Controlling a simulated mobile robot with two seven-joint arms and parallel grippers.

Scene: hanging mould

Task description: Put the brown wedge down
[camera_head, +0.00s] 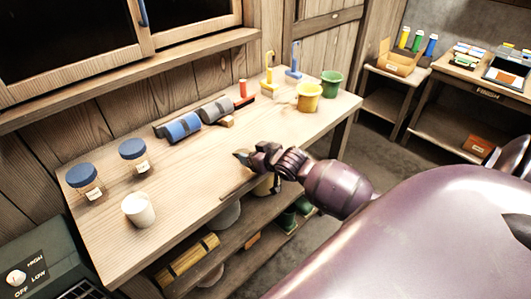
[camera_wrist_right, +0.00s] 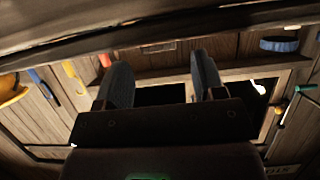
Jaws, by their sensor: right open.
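A small brown block (camera_head: 227,121), which looks like the brown wedge, lies on the workbench (camera_head: 190,165) against the near side of a grey cylinder (camera_head: 216,109). My right gripper (camera_head: 245,157) is above the front part of the bench, nearer to me than the block and apart from it. In the right wrist view its two fingers (camera_wrist_right: 162,80) are spread with nothing between them. A thin dark strip (camera_head: 238,186) shows at the bench's front edge below the gripper; I cannot tell whether it is an object or shadow. My left gripper is not in view.
Two blue-lidded jars (camera_head: 134,156) and a white cup (camera_head: 138,209) stand at the left. Yellow (camera_head: 308,97) and green (camera_head: 331,84) cups stand at the far right. The bench's middle front is clear.

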